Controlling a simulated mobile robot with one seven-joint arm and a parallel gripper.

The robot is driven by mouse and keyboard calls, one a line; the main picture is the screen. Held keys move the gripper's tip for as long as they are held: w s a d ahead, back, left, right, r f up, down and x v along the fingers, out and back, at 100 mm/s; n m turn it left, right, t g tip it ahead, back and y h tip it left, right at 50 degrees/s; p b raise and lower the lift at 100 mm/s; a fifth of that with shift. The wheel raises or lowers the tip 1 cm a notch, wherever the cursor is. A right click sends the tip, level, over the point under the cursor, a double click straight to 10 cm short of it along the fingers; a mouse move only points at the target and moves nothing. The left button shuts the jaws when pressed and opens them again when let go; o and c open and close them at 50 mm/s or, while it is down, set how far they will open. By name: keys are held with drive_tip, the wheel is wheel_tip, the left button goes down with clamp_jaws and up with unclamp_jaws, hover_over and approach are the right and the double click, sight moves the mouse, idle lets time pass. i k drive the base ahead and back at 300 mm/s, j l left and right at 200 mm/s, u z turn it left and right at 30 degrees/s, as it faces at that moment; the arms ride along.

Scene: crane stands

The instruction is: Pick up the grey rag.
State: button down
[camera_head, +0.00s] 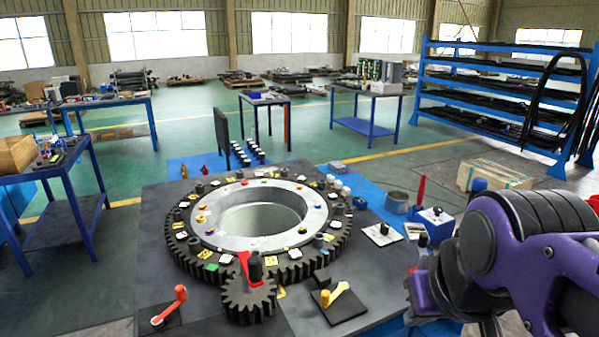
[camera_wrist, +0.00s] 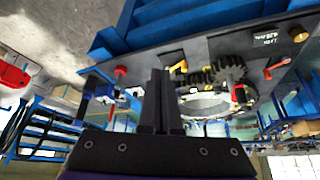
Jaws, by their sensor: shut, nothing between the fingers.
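I cannot make out a grey rag in either view. My gripper (camera_wrist: 160,74) shows in the middle of the wrist view, its two dark fingers together and empty. That view is upside down, with the worktable in its upper part beyond the fingers. In the head view my purple and black arm covers the lower right, beside the right edge of the dark worktable (camera_head: 160,230), and hides what lies behind it.
A large gear ring (camera_head: 325,255) with small parts on it fills the table's middle. A small gear (camera_head: 248,303), a red-handled crank (camera_head: 170,308) and a yellow-handled lever (camera_head: 337,295) stand in front. A blue rack (camera_head: 500,85) stands at the back right.

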sight(336, 167)
drive_tip(key=l+z, duration=0.2)
drive_tip(key=z, duration=0.25)
drive_tip(key=i+l+z, duration=0.15)
drive_tip(key=l, duration=0.25)
drive_tip(key=i+l+z, duration=0.1)
drive_tip(key=l, duration=0.3)
drive_tip(key=i+l+z, duration=0.15)
drive_tip(key=i+l, duration=0.15)
drive_tip(key=i+l+z, duration=0.1)
drive_tip(key=l, duration=0.3)
drive_tip(key=i+l, duration=0.15)
drive_tip(key=i, duration=0.2)
drive_tip(key=i+l, duration=0.15)
drive_tip(key=i, duration=0.2)
drive_tip(key=i+l, duration=0.15)
drive_tip(key=i, duration=0.25)
drive_tip(key=i+u, duration=0.25)
drive_tip(key=i, duration=0.25)
drive_tip(key=i+u, duration=0.3)
drive_tip(key=i, duration=0.25)
drive_tip(key=i+u, duration=0.3)
drive_tip(key=i, duration=0.2)
drive_tip(key=i+l+u, duration=0.1)
drive_tip(key=i+u, duration=0.2)
drive_tip(key=i, duration=0.2)
drive_tip(key=i+u, duration=0.45)
drive_tip(key=i+l+u, duration=0.15)
drive_tip(key=i+u, duration=0.2)
drive_tip(key=u, duration=0.15)
